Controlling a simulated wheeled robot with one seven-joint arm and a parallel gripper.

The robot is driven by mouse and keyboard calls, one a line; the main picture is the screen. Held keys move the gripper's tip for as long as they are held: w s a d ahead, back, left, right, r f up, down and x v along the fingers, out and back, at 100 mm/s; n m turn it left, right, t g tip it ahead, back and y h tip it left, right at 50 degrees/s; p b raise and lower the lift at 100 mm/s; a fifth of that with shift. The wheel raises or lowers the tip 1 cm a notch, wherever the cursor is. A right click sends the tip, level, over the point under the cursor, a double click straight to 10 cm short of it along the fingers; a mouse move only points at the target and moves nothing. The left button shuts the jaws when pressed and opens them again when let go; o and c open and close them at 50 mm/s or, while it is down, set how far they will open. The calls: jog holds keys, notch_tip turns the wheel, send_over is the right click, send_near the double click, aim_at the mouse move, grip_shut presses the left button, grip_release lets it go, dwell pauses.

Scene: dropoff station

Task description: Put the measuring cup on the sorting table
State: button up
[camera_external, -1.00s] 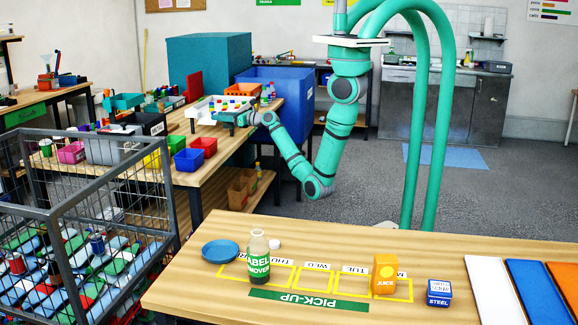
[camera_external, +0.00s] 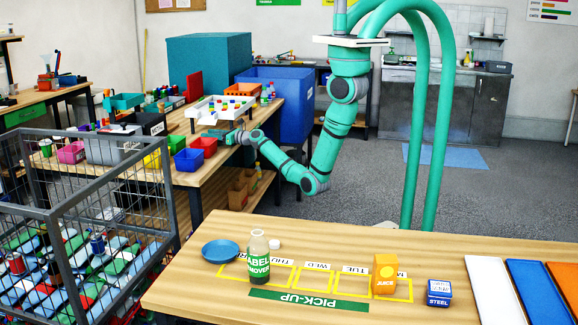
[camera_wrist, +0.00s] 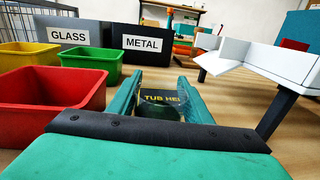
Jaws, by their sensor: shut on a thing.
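My gripper (camera_external: 222,134) is low over the sorting table (camera_external: 258,128), beside the red bin and in front of the white tray. Yellow lettering on a dark patch shows at or behind the cup. The cup is just above or on the wooden top; I cannot tell which. In the external view the cup is too small to make out.
A red bin (camera_wrist: 60,98), a green bin (camera_wrist: 94,62) and a yellow bin (camera_wrist: 30,54) stand to the left. A white tray (camera_wrist: 262,58) on dark legs stands close on the right.

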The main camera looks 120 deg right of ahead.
jog(key=shift+f, duration=0.1)
jog(key=o, duration=1.1)
jog(key=v, duration=1.2)
jog(key=shift+w, duration=0.1)
